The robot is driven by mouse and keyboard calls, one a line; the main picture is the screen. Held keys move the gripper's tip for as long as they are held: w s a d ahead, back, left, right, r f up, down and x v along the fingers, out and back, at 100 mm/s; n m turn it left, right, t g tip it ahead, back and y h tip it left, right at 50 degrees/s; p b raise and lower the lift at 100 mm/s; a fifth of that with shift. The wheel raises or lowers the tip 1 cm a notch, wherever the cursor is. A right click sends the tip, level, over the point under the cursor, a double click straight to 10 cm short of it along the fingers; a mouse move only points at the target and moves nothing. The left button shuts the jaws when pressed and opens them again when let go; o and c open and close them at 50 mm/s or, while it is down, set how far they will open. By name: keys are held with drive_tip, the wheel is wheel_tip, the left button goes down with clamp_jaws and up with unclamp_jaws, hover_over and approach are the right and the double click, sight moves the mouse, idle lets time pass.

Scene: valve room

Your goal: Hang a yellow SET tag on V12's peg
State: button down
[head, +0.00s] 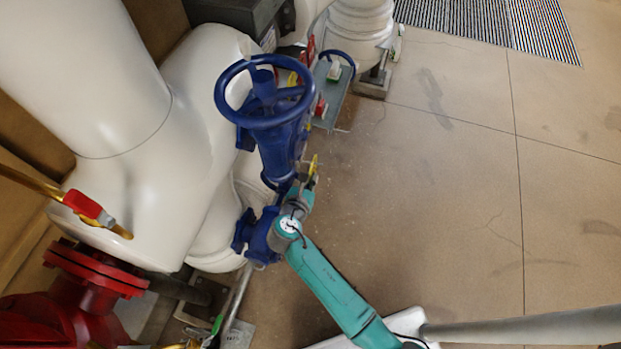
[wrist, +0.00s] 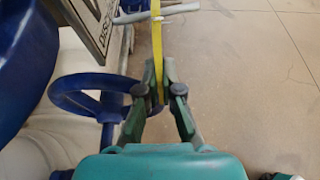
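My gripper (wrist: 160,82) is shut on a yellow tag (wrist: 157,45), seen edge-on as a thin upright strip between the fingertips. In the head view the tag (head: 313,165) shows at the end of my gripper (head: 309,181), just right of the blue valve body (head: 277,150). In the wrist view a pale grey rod (wrist: 180,9) crosses at the tag's upper part. I cannot tell whether the tag touches it or hangs on it. No V12 label is readable.
The blue valve's handwheel (head: 221,98) stands above my gripper and shows left in the wrist view (wrist: 60,98). A grey rack (head: 331,105) with red and green items stands beyond. White pipes fill the left; open floor (head: 450,200) lies right.

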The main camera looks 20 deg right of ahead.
drive_tip(key=c, duration=1.2)
unclamp_jaws()
drive_tip(key=shift+c, duration=0.2)
drive_tip(key=v, duration=1.2)
drive_tip(key=shift+f, duration=0.15)
